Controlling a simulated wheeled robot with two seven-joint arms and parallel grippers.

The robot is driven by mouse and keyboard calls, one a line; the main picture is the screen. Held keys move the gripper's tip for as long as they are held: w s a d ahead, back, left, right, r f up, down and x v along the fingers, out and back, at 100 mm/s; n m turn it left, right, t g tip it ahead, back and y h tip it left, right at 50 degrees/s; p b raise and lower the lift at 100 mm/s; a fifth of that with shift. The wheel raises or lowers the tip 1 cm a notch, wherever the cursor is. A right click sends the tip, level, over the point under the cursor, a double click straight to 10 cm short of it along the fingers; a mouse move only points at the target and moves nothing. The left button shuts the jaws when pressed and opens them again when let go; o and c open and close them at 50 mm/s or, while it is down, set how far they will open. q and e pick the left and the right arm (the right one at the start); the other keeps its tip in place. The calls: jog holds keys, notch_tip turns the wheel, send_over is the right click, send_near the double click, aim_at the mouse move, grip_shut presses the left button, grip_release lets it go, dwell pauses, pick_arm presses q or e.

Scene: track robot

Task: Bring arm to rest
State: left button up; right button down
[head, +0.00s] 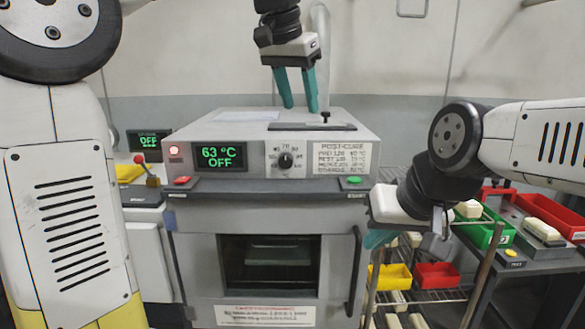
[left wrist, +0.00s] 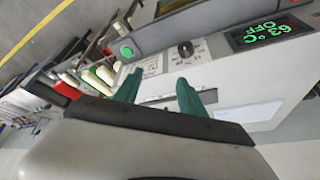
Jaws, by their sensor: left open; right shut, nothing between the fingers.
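My left gripper (head: 298,100) hangs down over the top of the grey post-cure oven (head: 195,215) in the head view. Its two teal fingers are apart and hold nothing. In the left wrist view the same fingers (left wrist: 160,92) stand open over the oven's top and front panel. My right gripper (head: 379,238) is at the right side of the oven, in front of the rack, with its teal fingers together and partly hidden behind its own wrist. I cannot tell if the left fingertips touch the oven top; they look close to it.
The oven display (head: 219,156) reads 63 °C OFF beside a lit red lamp (head: 174,151) and a knob (head: 286,160). A door handle (head: 354,270) runs down its right. Yellow (head: 391,277), red (head: 437,275) and green (head: 481,235) bins stand at the right.

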pick_arm(q)
jog(key=s+a+f+n+t, duration=0.1)
jog(key=s+a+f+n, duration=0.2)
jog(key=s+a+f, duration=0.4)
jog(key=s+a+f+n, duration=0.3)
jog(key=s+a+f, duration=0.5)
jog(key=s+f, duration=0.4)
notch_tip(320, 180, down, 2)
jog(key=shift+s+a+n+t, duration=0.2)
jog(key=shift+a+n+t, duration=0.1)
jog(key=shift+n+t, duration=0.1)
dwell(1.1)
